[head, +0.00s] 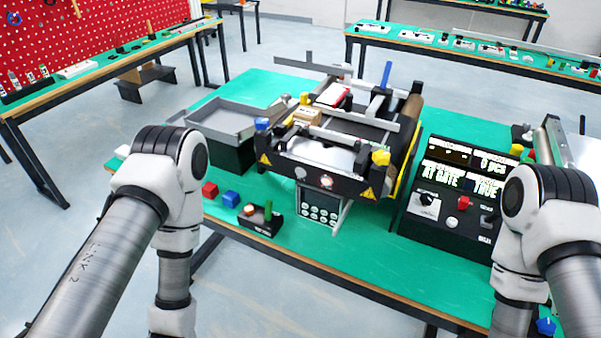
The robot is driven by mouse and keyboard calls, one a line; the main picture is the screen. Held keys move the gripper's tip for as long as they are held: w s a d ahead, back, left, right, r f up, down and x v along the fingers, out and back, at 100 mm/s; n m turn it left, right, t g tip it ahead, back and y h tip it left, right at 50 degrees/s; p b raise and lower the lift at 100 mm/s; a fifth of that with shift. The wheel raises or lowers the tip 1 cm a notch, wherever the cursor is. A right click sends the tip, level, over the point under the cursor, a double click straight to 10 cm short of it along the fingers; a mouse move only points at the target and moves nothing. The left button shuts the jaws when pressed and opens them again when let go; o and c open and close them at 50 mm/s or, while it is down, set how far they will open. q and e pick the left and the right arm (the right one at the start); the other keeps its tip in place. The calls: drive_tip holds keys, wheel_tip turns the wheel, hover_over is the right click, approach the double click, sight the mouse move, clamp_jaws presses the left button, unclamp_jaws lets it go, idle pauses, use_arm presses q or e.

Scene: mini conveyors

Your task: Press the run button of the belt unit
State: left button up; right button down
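The belt unit (340,145) stands on the green table, with black side frames, a grey belt and yellow parts. Its front face carries a pale round button (300,173), a second round button (326,181) that looks lit, and a keypad panel (320,207) below. I cannot read which one is the run button. A cardboard box (307,116) and a red-and-white box (334,95) are on the unit. Both my arms bend downward at the picture's sides; neither gripper is in view.
A black console (447,220) with lit displays reading "AT GATE", a knob and a red button stands right. A grey tray (232,117) is left. The table's front middle is clear.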

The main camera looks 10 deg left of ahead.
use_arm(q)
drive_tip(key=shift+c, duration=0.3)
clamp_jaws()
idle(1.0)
